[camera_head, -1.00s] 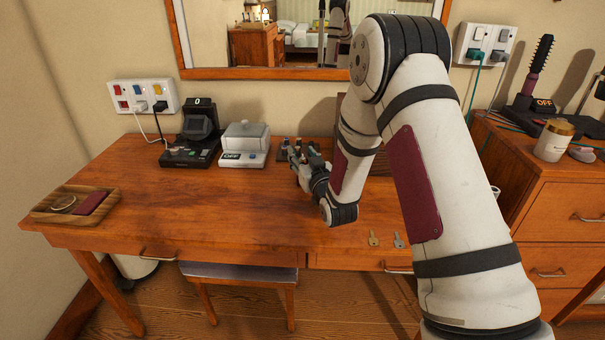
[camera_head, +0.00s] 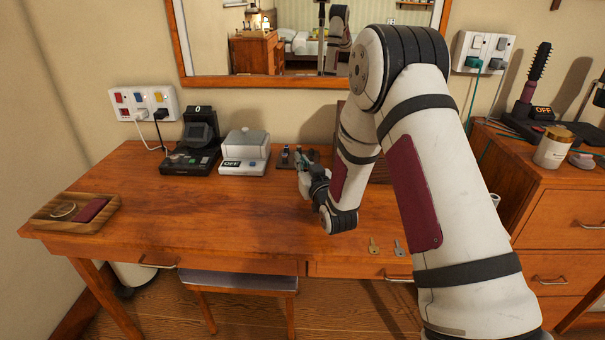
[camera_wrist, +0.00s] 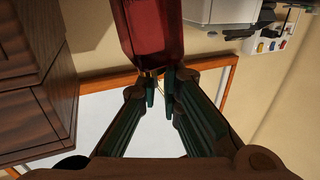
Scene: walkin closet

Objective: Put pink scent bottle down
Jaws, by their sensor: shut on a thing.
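The pink scent bottle (camera_wrist: 152,30) shows in the wrist view as a deep red-pink body at the top middle, with its narrow end at the fingertips. My gripper (camera_wrist: 160,84) is shut on that narrow end. In the head view my gripper (camera_head: 303,166) is low over the back middle of the wooden table (camera_head: 200,215), and I cannot make out the bottle there. Whether the bottle touches a surface is not clear.
A dark tray (camera_head: 285,164) with small items lies just behind my gripper. A grey-white box device (camera_head: 243,152) and a black device (camera_head: 192,148) stand to the left. Two keys (camera_head: 375,246) lie at the front right. The table's left middle is clear.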

